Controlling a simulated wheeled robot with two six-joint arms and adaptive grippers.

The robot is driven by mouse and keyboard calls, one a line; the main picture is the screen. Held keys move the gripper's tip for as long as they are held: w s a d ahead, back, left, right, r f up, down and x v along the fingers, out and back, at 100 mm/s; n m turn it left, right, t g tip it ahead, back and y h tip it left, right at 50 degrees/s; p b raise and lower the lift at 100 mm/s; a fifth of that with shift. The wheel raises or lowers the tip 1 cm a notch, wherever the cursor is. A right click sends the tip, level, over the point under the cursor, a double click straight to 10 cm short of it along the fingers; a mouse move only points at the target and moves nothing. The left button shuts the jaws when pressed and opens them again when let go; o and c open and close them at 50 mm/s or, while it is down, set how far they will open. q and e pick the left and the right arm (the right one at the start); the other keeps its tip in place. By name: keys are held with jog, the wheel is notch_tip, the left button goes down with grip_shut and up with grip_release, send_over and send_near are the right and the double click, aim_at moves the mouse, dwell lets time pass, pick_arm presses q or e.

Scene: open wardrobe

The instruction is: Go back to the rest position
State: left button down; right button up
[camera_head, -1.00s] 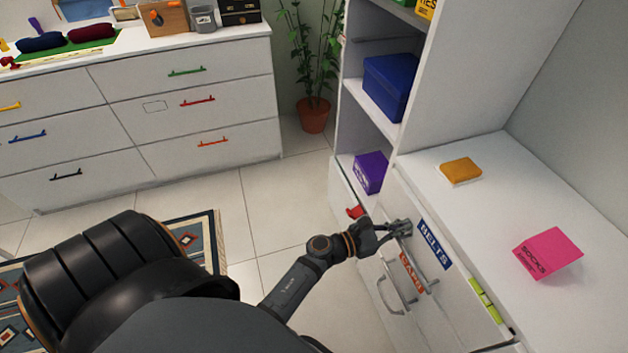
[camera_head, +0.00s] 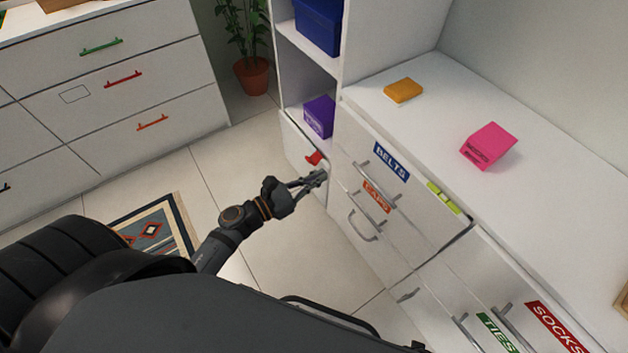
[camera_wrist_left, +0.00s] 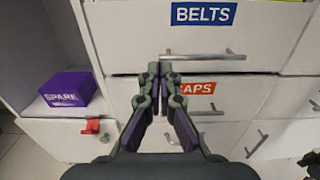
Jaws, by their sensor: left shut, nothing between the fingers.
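My left gripper (camera_head: 318,178) is shut and empty in the head view, in front of the wardrobe's drawers and left of the BELTS drawer handle. In the left wrist view its fingers (camera_wrist_left: 165,70) are together before the CAPS drawer (camera_wrist_left: 125,97), apart from the BELTS handle (camera_wrist_left: 202,54) as far as I can tell. The BELTS drawer (camera_head: 365,150) looks closed.
A red handle (camera_head: 314,158) sits below the purple SPARE box (camera_head: 320,115). Floor is clear beside a potted plant (camera_head: 252,75) and patterned rug (camera_head: 155,230).

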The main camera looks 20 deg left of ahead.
pick_arm(q)
jog(key=shift+s+a+f, duration=0.1)
pick_arm(e)
jog(key=shift+w, duration=0.15)
pick_arm(q)
jog(key=s+a+f+n+g+y+p, duration=0.25)
jog(key=a+f+n+y+p, duration=0.35)
jog(key=f+n, duration=0.5)
jog(key=s+a+f+n+g+y+p, duration=0.1)
jog(key=s+a+f+n+y+p, duration=0.35)
jog(key=a+f+n, duration=0.65)
jog(key=s+d+f+n+g+p, duration=0.1)
jog(key=s+f+n+g+p, duration=0.2)
jog(key=s+n, duration=0.7)
jog(key=s+d+f+n+g+p, duration=0.2)
jog(key=s+f+n+g+p, duration=0.2)
jog(key=s+n+g, duration=0.3)
jog(key=s+f+n+y, duration=0.1)
jog(key=s+n, duration=0.3)
jog(key=s, duration=0.6)
jog(key=shift+d+f, duration=0.2)
jog(key=shift+f, duration=0.05)
pick_arm(e)
jog(key=s+r, duration=0.8)
jog(key=r, duration=0.5)
jog(key=shift+r, duration=0.35)
